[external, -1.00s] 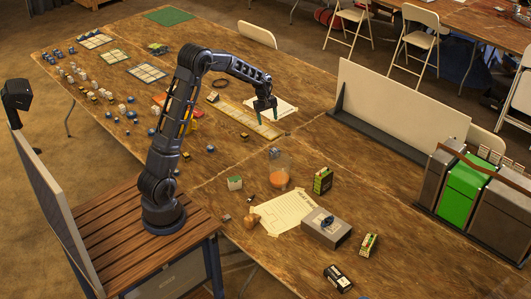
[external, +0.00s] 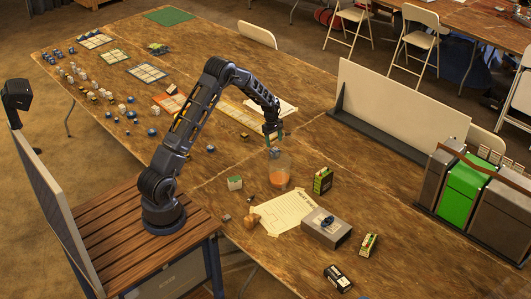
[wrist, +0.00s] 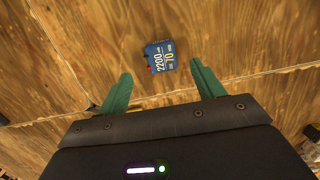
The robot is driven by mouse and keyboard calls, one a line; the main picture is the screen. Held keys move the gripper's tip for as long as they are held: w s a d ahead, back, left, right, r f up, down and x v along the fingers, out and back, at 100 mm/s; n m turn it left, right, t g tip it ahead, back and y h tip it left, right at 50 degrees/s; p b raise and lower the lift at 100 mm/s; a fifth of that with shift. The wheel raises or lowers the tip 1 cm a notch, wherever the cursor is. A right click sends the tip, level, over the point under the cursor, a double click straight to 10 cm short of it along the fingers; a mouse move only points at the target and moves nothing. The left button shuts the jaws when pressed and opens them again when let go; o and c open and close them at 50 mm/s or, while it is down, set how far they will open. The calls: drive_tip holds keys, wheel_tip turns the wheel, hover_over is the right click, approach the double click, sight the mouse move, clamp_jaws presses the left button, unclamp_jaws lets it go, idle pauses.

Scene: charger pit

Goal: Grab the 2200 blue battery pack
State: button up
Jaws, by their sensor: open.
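The blue battery pack (wrist: 161,57), marked 2200, lies on the wooden table in the wrist view, just beyond my fingertips and between their lines. In the external view the pack (external: 274,151) shows small and partly covered, right below my gripper (external: 272,137). In the wrist view my gripper (wrist: 160,82) has its two green fingers spread wide, with nothing between them. The fingers do not touch the pack.
A clear cup with orange contents (external: 279,175) stands close in front of the pack. A green-black box (external: 323,180), a white-green box (external: 235,183), a paper sheet (external: 287,211) and a grey box (external: 326,229) are nearby. A white board (external: 400,100) stands to the right.

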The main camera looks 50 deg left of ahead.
sight(275, 149)
drive_tip(key=shift+s+d+f, duration=0.1)
drive_tip(key=shift+d+f, duration=0.15)
drive_tip(key=shift+f, duration=1.4)
drive_tip(key=shift+d+f, duration=0.2)
drive_tip(key=shift+f, duration=1.4)
drive_tip(key=c, duration=1.2)
